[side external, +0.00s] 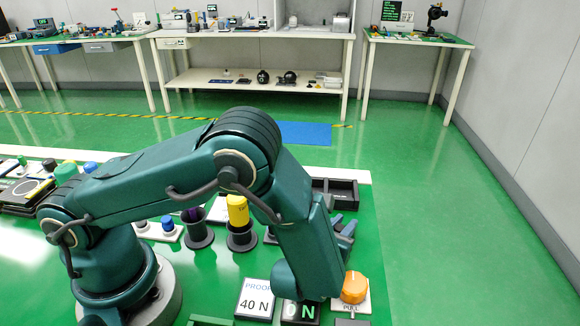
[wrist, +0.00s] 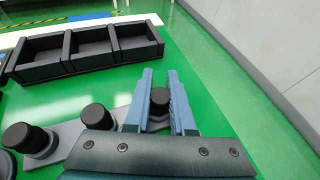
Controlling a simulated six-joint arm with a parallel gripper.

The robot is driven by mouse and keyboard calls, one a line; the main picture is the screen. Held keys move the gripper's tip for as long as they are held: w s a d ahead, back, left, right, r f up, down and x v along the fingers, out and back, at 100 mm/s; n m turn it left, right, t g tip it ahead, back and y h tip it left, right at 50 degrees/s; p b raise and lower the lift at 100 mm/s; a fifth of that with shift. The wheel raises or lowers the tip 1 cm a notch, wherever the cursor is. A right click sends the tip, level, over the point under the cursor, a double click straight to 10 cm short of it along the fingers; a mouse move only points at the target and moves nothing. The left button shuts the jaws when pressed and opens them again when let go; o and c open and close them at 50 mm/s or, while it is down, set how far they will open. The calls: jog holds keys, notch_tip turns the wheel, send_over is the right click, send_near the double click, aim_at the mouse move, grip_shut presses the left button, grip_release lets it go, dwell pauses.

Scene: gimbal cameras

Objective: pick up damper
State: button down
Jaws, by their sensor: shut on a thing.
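Three short black cylinders stand in a row on a grey plate (wrist: 68,138) in the wrist view. The damper (wrist: 160,98), seemingly the rightmost black cylinder, sits between the blue-grey fingers of my gripper (wrist: 160,73). The fingers are shut on it, and its lower part is partly hidden by them. It appears still over the right end of the plate; I cannot tell whether it is lifted. In the side view my gripper (side external: 345,236) shows only partly behind my forearm, and the damper is hidden there.
Two other black cylinders, one in the middle (wrist: 97,117) and one at left (wrist: 30,140), stand close by. A black three-compartment tray (wrist: 88,52) lies beyond. An orange knob (side external: 354,287) is near my forearm. Green surface is clear to the right.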

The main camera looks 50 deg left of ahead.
jog(key=shift+r, duration=0.15)
jog(key=shift+r, duration=0.55)
notch_tip(320, 180, up, 2)
jog(key=shift+r, duration=0.25)
jog(key=s+a+r, duration=0.3)
jog(key=a+r, duration=0.4)
jog(key=a, duration=0.4)
jog(key=shift+s, duration=0.2)
